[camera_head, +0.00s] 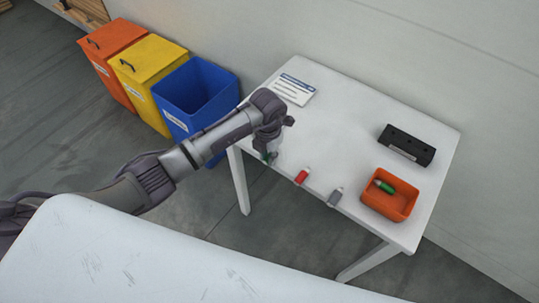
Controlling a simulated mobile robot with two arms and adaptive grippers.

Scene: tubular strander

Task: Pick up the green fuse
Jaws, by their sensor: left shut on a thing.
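My left gripper (270,157) is at the left part of the white table's front edge, pointing down. It is shut on a small green fuse (265,155), mostly hidden by the fingers; I cannot tell whether it still touches the table. A second green fuse (384,187) lies in the orange tray (388,212) at the right of the table. A red fuse (301,177) and a grey fuse (335,196) lie along the front edge, to the right of the gripper. My right gripper is not in view.
The white table (345,130) has a clear middle. A black block with holes (407,146) sits at its right back, and a printed card (294,90) at its left back. Orange (117,50), yellow (150,70) and blue (198,95) bins stand left along the wall.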

